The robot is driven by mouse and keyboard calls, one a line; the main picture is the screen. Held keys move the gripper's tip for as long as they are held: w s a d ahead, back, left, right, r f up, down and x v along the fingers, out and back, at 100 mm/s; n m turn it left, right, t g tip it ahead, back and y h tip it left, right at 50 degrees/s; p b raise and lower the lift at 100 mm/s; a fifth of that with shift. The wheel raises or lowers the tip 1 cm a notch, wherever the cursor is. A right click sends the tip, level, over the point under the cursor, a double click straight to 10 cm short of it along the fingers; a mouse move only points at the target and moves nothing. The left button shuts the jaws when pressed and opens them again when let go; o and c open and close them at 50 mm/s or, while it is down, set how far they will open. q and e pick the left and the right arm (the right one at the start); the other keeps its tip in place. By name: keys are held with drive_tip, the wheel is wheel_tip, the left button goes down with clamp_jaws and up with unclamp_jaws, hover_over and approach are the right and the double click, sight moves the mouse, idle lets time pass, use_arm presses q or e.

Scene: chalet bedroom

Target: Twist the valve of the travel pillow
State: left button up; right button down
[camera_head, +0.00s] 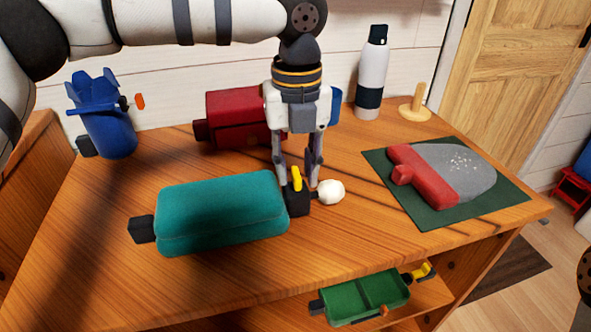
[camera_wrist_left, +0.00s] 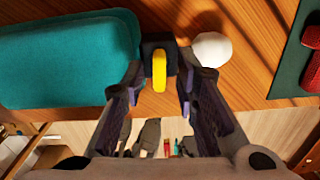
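The travel pillow (camera_head: 222,212) is a teal, rounded block lying on the wooden desk, with a black block at each end. Its yellow valve (camera_head: 297,179) stands up from the black block at the right end. The pillow (camera_wrist_left: 65,60) and the valve (camera_wrist_left: 159,70) also show in the left wrist view. My left gripper (camera_head: 298,183) points down over that end. Its fingers are apart, one on each side of the valve; I cannot tell whether they touch it. My right gripper is not in view.
A white ball (camera_head: 330,192) sits close right of the valve. A red case (camera_head: 232,118) and a white bottle (camera_head: 373,75) stand behind. A green mat (camera_head: 418,212) with a red-and-grey item lies right. A blue container (camera_head: 108,130) stands left. A green tray (camera_head: 345,303) is below the desktop.

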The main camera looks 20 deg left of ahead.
use_arm(q)
clamp_jaws()
drive_tip(key=shift+f, duration=0.1)
idle(0.3)
